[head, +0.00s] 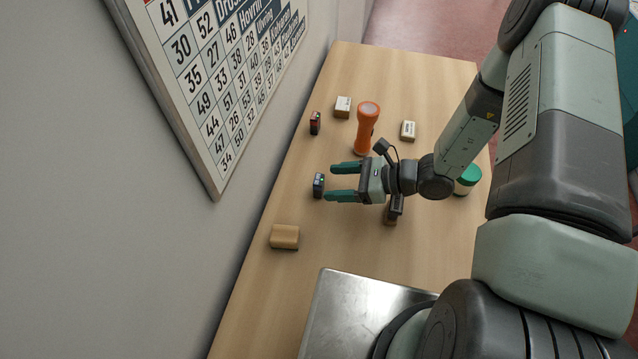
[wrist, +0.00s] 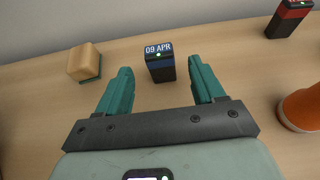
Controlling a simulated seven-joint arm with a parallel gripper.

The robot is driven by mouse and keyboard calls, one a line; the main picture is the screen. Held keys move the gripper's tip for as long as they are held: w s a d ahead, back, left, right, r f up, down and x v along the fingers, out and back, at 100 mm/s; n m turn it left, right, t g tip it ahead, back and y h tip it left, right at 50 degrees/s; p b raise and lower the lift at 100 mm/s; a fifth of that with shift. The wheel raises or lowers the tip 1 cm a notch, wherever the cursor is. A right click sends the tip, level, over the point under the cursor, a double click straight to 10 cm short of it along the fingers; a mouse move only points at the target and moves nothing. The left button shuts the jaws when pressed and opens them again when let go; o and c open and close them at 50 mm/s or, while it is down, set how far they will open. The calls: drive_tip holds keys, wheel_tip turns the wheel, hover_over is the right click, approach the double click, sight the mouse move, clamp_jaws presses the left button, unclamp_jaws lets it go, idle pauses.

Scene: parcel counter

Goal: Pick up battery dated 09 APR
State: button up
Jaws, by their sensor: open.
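The battery labelled 09 APR (wrist: 160,63) stands upright in the wrist view, dark with a blue band and a small green light. It also shows in the head view (head: 318,186), near the wall side of the counter. My gripper (wrist: 163,82) is open and empty, with its green fingers spread. The battery is just ahead of the fingertips and roughly centred between them. In the head view my gripper (head: 335,182) points at the battery from the right.
A red-and-black battery (wrist: 289,18) stands to the right. A wooden block with green underside (wrist: 86,62) is to the left. An orange flashlight (head: 365,125), two pale boxes (head: 343,106) (head: 408,130) and a green-lidded jar (head: 467,179) stand farther off. A metal plate (head: 345,310) lies in front.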

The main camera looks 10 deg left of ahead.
sight(311, 191)
drive_tip(key=x, duration=0.7)
drive_tip(key=shift+a+f, duration=0.1)
drive_tip(key=shift+a, duration=0.05)
drive_tip(key=c, duration=1.1)
